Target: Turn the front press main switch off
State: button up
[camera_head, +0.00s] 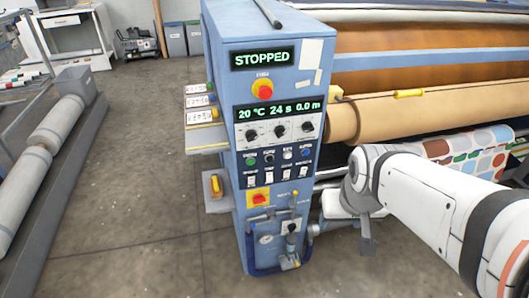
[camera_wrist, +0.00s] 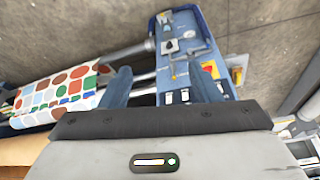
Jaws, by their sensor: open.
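The front press main switch (camera_head: 259,198) is a red rotary handle on a yellow plate, low on the blue control column (camera_head: 243,150). Its handle looks roughly level; I cannot read its markings. In the wrist view its yellow plate (camera_wrist: 210,69) shows just beyond the right-hand finger, which hides part of the panel. My gripper (camera_wrist: 160,84) is open, its two fingers apart with nothing held. In the head view, my gripper (camera_head: 366,238) is to the right of the column, apart from the switch. The upper display (camera_head: 262,58) reads STOPPED.
A red emergency button (camera_head: 263,90) is higher on the column, with knobs (camera_head: 280,131) and small switches (camera_head: 275,176) below it. Pipes and a gauge (camera_head: 266,239) sit below the main switch. Press rollers (camera_head: 420,112) fill the right.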

jog(key=shift+o, duration=1.2)
jog(key=w+a+f+t+b, duration=0.3)
jog(key=w+f+b, duration=0.4)
jog(key=w+f, duration=0.5)
jog(key=shift+a+n+t+y, duration=0.25)
jog(key=shift+n+t+y, duration=0.05)
jog(key=shift+n, duration=0.1)
jog(key=n+t+y+b, duration=0.2)
jog(key=t+y+b, duration=0.2)
jog(key=t+b, duration=0.95)
send_near(260, 202)
notch_tip(260, 202, up, 3)
jog(key=w+g+b, duration=0.1)
jog(key=g+b, duration=0.3)
jog(key=shift+t, duration=0.35)
jog(key=shift+b+x, duration=0.35)
jog(key=shift+x, duration=3.6)
jog(key=shift+f, duration=0.1)
